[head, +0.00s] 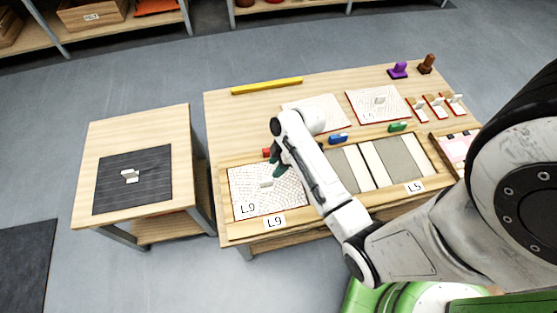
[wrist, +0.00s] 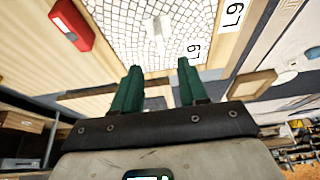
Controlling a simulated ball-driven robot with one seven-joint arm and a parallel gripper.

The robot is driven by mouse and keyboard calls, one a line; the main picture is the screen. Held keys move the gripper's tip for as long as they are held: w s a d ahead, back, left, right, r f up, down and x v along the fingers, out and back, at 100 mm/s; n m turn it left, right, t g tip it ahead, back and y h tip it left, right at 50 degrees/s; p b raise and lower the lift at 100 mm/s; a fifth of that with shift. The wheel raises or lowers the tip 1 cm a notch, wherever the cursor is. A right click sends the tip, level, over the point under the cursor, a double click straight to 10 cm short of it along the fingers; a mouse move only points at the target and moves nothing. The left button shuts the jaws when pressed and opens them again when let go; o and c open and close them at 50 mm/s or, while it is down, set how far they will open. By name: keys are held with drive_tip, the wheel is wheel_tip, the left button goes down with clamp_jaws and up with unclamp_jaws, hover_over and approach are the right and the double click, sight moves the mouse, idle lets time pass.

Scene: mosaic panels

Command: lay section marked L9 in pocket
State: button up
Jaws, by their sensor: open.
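The section marked L9 (head: 242,191) is a pale mosaic panel with an upright white handle (head: 267,183). It lies in the left pocket of the wooden frame (head: 303,223), above the frame's L9 label (head: 274,222), and looks flat. It also shows in the wrist view (wrist: 110,22), with its handle (wrist: 158,32) standing up. My gripper (head: 277,170) is over the section near the handle. In the wrist view its two green fingers (wrist: 157,75) are apart with nothing between them, and the handle is beyond their tips.
Red (wrist: 72,26), blue (head: 338,138) and green (head: 398,127) blocks line the frame's back edge. Pale panels (head: 378,102), a yellow bar (head: 267,86) and small handled pieces (head: 436,106) lie behind and right. A side table (head: 137,125) at left bears a dark mat (head: 110,190).

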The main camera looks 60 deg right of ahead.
drive_tip(key=s+a+r+m+g+h, duration=0.1)
drive_tip(key=s+a+r+m, duration=0.3)
drive_tip(key=a, duration=0.3)
drive_tip(key=s+a+r+m+g+h, duration=0.1)
drive_tip(key=s+a+r+m+h, duration=0.1)
drive_tip(key=s+a+r+m, duration=0.2)
drive_tip(key=shift+s+a+r, duration=0.6)
drive_tip(key=shift+s+a, duration=0.75)
drive_tip(key=shift+a, duration=0.1)
